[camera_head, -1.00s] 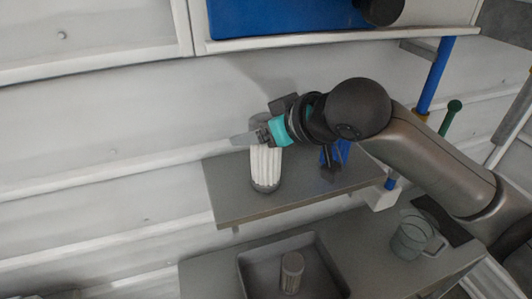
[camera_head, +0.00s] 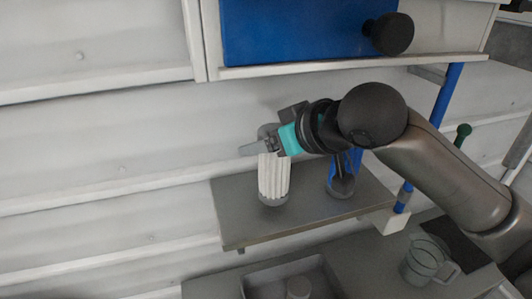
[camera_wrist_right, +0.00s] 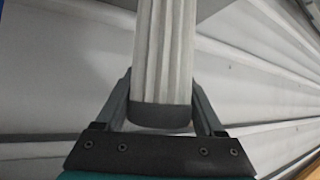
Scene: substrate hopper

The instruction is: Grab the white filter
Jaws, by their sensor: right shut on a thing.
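The white filter (camera_head: 273,180) is a pleated white cylinder with grey end caps. It stands upright at the grey shelf (camera_head: 235,222) in the head view; whether its base touches the shelf is unclear. My right gripper (camera_head: 262,147) reaches in from the right and is shut on the filter near its top. In the right wrist view the filter (camera_wrist_right: 165,60) runs up from between the two fingers (camera_wrist_right: 163,112), its dark end cap between them. My left gripper is in neither view.
A blue tool or scoop (camera_head: 342,180) with a dark end stands right of the filter on the shelf. Below are a grey tray (camera_head: 262,277) holding a small cylinder (camera_head: 298,288) and a clear jug (camera_head: 425,262). A blue panel with a black knob (camera_head: 392,33) hangs above.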

